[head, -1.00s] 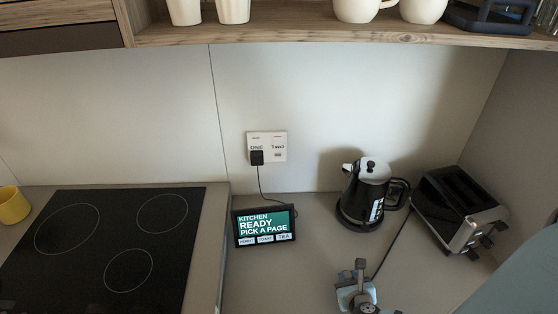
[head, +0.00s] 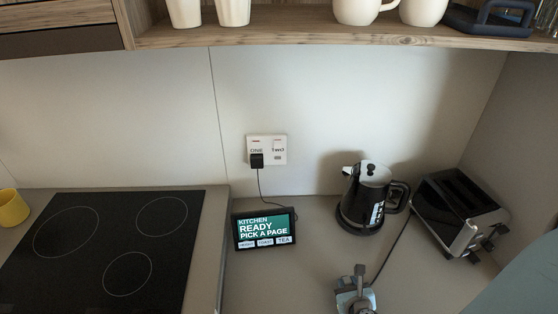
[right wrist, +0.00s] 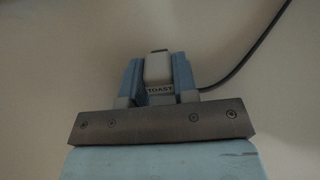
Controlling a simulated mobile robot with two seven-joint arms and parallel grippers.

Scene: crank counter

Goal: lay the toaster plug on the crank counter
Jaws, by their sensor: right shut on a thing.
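The toaster plug (right wrist: 157,72), a pale block marked TOAST, sits between the blue fingers of my right gripper (right wrist: 158,80) in the right wrist view. In the head view my right gripper (head: 356,287) is at the bottom, over the crank counter (head: 300,280), shut on the plug. I cannot tell whether the plug touches the counter. A dark cord (right wrist: 255,55) runs from the plug; in the head view it runs up toward the black and silver toaster (head: 460,213) at the right. My left gripper is not in view.
A black kettle (head: 368,200) stands left of the toaster. A kitchen screen (head: 264,229) stands below the wall socket (head: 278,150), where a black plug (head: 257,160) sits. A black hob (head: 105,250) is at the left. The counter around my right gripper is clear.

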